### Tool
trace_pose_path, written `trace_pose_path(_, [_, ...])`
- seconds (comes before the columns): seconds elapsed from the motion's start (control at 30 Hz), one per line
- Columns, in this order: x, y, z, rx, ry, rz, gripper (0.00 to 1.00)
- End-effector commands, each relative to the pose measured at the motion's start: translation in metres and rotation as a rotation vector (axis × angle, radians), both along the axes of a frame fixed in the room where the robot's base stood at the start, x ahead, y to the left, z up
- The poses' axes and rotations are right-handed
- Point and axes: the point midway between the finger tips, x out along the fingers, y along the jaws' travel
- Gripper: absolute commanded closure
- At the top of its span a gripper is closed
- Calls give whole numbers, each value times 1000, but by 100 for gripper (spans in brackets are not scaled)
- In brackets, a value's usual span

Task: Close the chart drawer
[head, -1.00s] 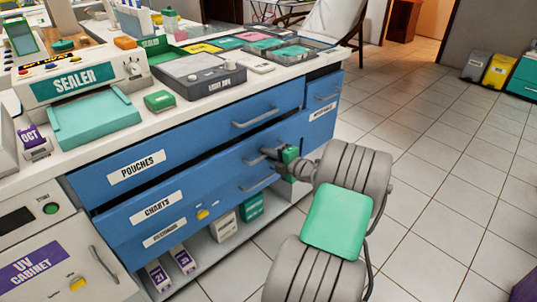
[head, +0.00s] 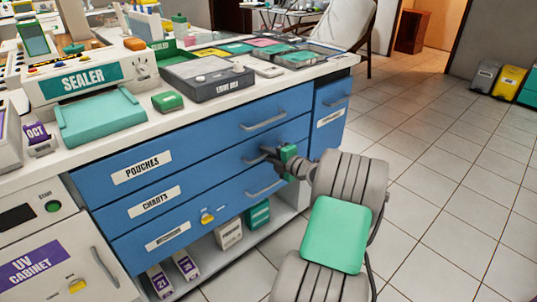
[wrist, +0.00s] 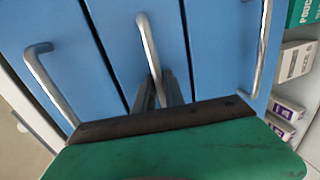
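The chart drawer (head: 213,184), labelled CHARTS, is the middle blue drawer of the cabinet. Its front looks flush with the drawers above and below, with only thin dark seams between them. My gripper (head: 268,153) is at the drawer's silver handle (head: 255,159). In the wrist view, the handle (wrist: 145,45) runs down between the two dark fingers of my gripper (wrist: 158,92). The fingers look close on either side of the bar, shut on it. My green gripper body hides the lower part of that view.
The POUCHES drawer (head: 190,148) is above, and a lower drawer (head: 205,218) is below, both shut. A narrow drawer unit (head: 331,110) stands to the right. Boxes (head: 229,233) sit on the open shelf underneath. Tiled floor (head: 430,180) on the right is clear.

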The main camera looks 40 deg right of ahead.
Motion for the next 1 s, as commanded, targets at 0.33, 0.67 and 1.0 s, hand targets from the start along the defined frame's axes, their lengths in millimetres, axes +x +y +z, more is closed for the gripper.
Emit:
trace_pose_path(0.33, [-28, -2, 10, -2, -3, -4, 80])
trace_pose_path(0.67, [-77, -3, 17, 0, -2, -1, 80])
trace_pose_path(1.0, [-77, -2, 17, 0, -1, 1, 80])
